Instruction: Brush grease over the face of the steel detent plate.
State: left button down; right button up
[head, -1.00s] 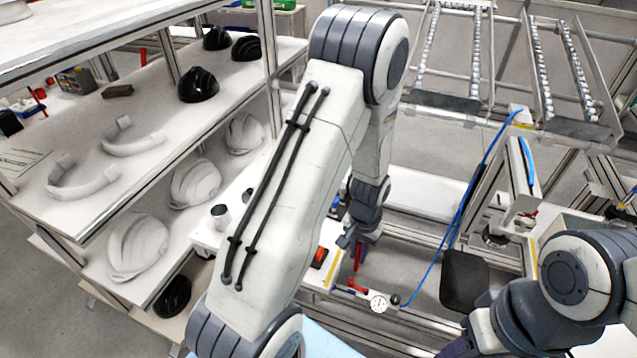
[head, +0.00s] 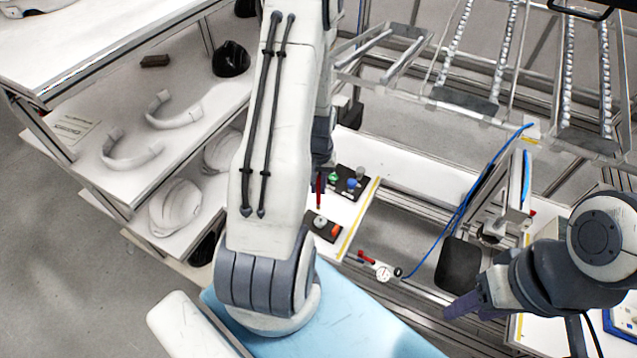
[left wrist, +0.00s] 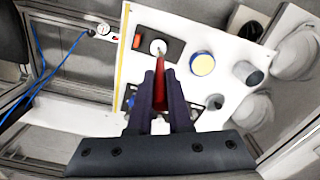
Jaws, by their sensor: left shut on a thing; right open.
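My left gripper (head: 319,170) is shut on a red-handled brush (head: 319,192), which points down. In the left wrist view the brush (left wrist: 160,92) sits between the fingers (left wrist: 161,76), its tip in line with a round pale metal disc (left wrist: 158,45), apparently the steel detent plate. The disc (head: 320,221) lies on a dark tray (head: 312,230) beside an orange piece (head: 336,230). I cannot tell whether the tip touches it. My right gripper (head: 462,304) is open and empty at the lower right.
A grey cylinder (left wrist: 248,74) stands beyond the tin. A dark board (head: 347,182) with coloured knobs lies behind the tray. A dial gauge (head: 383,273) and a blue hose (head: 462,208) are to the right. Shelves with helmet shells (head: 174,206) stand at the left.

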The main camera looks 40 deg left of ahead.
aim_at(319, 204)
pick_arm(q)
jog(key=shift+f, duration=0.1)
jog(key=shift+f+b, duration=2.4)
jog(key=shift+f, duration=0.5)
jog(key=shift+f+b, duration=1.2)
jog(key=shift+f, duration=0.3)
jog(key=shift+w+d+r, duration=0.1)
jog(key=shift+w+d, duration=0.05)
jog(key=shift+d, duration=0.2)
jog(key=shift+w, duration=0.1)
jog(key=shift+w+d, duration=0.2)
jog(key=shift+d, duration=0.05)
jog(key=shift+w, duration=0.1)
jog(key=shift+w, duration=0.25)
